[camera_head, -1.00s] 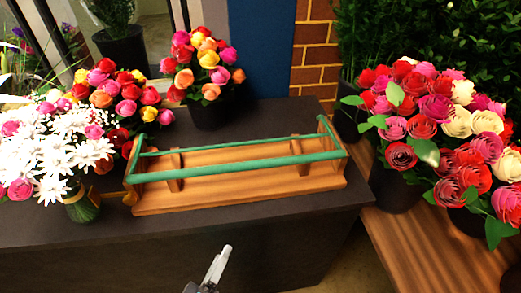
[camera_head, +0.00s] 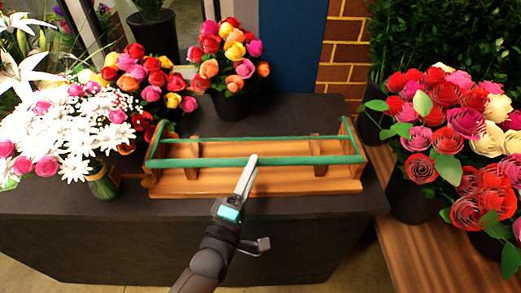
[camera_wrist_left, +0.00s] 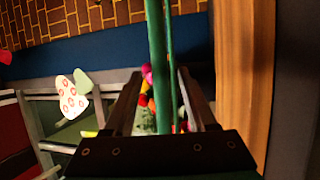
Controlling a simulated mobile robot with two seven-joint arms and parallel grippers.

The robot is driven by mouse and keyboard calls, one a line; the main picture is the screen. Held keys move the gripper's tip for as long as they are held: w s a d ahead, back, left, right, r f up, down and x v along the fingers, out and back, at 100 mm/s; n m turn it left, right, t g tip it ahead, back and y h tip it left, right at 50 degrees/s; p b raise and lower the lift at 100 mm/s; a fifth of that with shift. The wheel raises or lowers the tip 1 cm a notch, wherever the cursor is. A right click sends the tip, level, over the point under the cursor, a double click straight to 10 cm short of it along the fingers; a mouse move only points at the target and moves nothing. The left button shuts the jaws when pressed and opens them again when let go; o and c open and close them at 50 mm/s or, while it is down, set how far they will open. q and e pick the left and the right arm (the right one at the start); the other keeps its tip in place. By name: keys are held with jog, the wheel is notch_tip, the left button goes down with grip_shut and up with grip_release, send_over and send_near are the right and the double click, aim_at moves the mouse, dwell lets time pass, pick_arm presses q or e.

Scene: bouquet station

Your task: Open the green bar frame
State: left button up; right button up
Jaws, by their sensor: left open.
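The green bar frame (camera_head: 300,160) lies flat, closed over a wooden tray (camera_head: 330,186) on the dark counter. It has a front bar, a rear bar and short green end pieces. My left gripper (camera_head: 248,172) reaches up from below, its tip overlapping the front bar near the middle. In the left wrist view the green bar (camera_wrist_left: 156,45) runs lengthwise between the two spread fingers of the left gripper (camera_wrist_left: 160,85). The fingers are open, with gaps on both sides of the bar. My right gripper is not in view.
A white daisy bouquet (camera_head: 85,140) stands on the counter left of the tray. A pot of roses (camera_head: 232,65) stands behind it. A large rose bouquet (camera_head: 455,140) is at right by a wooden bench (camera_head: 415,250). The counter front (camera_head: 90,240) is clear.

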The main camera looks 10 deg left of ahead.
aim_at(255, 139)
pick_arm(q)
jog(key=x, duration=0.5)
jog(key=shift+w+d+r, duration=0.1)
jog(key=shift+w, duration=0.3)
grip_shut()
dwell(1.1)
